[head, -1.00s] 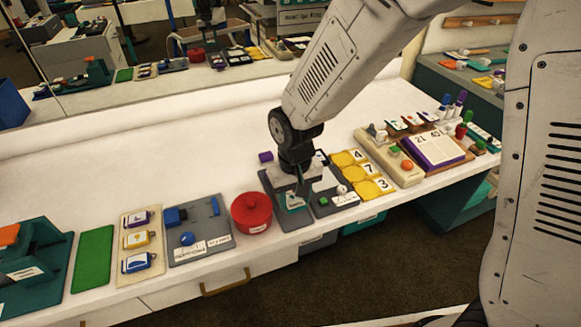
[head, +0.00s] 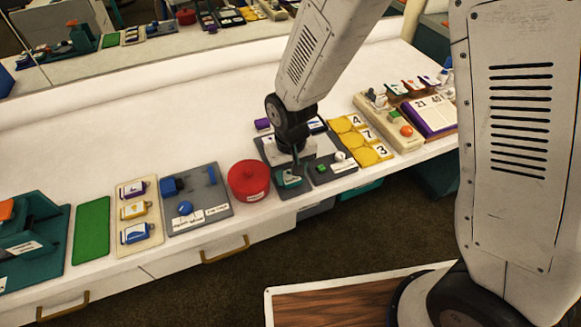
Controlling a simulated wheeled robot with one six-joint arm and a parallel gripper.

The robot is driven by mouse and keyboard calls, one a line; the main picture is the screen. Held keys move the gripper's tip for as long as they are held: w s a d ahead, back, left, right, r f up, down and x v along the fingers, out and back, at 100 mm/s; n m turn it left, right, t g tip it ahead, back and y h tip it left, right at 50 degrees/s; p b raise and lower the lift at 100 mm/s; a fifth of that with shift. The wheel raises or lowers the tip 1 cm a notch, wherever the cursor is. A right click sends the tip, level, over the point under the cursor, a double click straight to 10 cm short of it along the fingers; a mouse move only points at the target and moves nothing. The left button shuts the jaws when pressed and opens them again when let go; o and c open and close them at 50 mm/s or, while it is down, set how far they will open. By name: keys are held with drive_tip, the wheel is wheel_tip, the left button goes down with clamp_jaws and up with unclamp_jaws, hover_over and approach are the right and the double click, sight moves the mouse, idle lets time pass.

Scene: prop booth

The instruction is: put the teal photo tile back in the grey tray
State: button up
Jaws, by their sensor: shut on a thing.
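The teal photo tile (head: 291,182) is a small teal piece with a pale patch, seen at the front of the grey tray. My gripper (head: 293,174) points down over that tray and is shut on the tile, partly covering it. The grey tray (head: 288,195) is a dark flat tray near the table's front edge, just right of the red pot. My arm hides much of its middle. I cannot tell whether the tile touches the tray floor or is slightly above it.
A grey board (head: 345,171) with a green block and white ball adjoins on the right. Yellow number tiles (head: 360,137) lie beyond it. A purple block (head: 262,125) sits behind. The white table behind is clear.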

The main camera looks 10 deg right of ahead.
drive_tip(key=shift+f, duration=0.1)
idle(0.3)
drive_tip(key=o, duration=1.1)
drive_tip(key=shift+c, duration=0.2)
wheel_tip(320, 180, up, 8)
drive_tip(key=shift+f, duration=0.1)
